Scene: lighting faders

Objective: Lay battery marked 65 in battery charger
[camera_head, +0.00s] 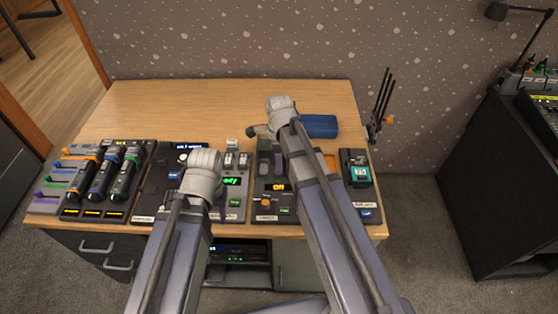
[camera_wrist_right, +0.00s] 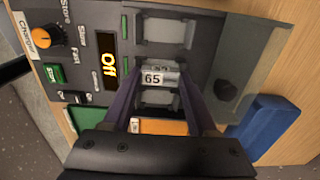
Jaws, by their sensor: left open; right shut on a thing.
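The battery charger (camera_wrist_right: 82,70) has an orange knob, an orange display reading "Off" and pale recessed bays (camera_wrist_right: 165,33). It also shows on the desk in the head view (camera_head: 267,205). The battery marked 65 (camera_wrist_right: 153,78) is a small grey block with a white label, seen over the bays. My right gripper (camera_wrist_right: 158,82) is shut on it; I cannot tell whether the battery touches the charger. In the head view my right arm hides part of the charger. My left gripper (camera_head: 201,182) is open above the middle of the desk, its fingers mostly hidden by the wrist.
A blue case (camera_head: 319,125) lies behind the charger. A fader panel with several handheld devices (camera_head: 98,175) is at the desk's left. A small unit with a teal part (camera_head: 358,172) is at the right edge. The wooden desk's back left (camera_head: 160,105) is clear.

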